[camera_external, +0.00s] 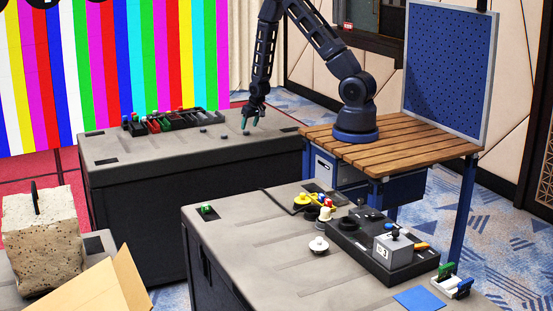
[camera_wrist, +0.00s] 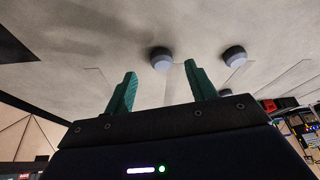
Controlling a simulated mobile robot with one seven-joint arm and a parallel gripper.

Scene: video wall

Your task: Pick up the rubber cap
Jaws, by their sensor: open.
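My gripper (camera_external: 249,122) is over the far case top, near its right side, with green fingers pointing down. In the wrist view, the two green fingers (camera_wrist: 158,84) are spread apart with nothing between them. Two small grey round caps (camera_wrist: 160,59) (camera_wrist: 235,57) lie on the grey surface beyond the fingertips. One is in line with the gap and the other is right of it. In the external view, small dark pieces (camera_external: 224,137) (camera_external: 203,131) lie left of the gripper. I cannot tell which is the rubber cap.
A dark rack of coloured items (camera_external: 172,121) stands at the back of the far case (camera_external: 110,142). The near case (camera_external: 225,235) carries a white round piece (camera_external: 319,245), a black tray and a grey box (camera_external: 393,251). The case top around the caps is mostly clear.

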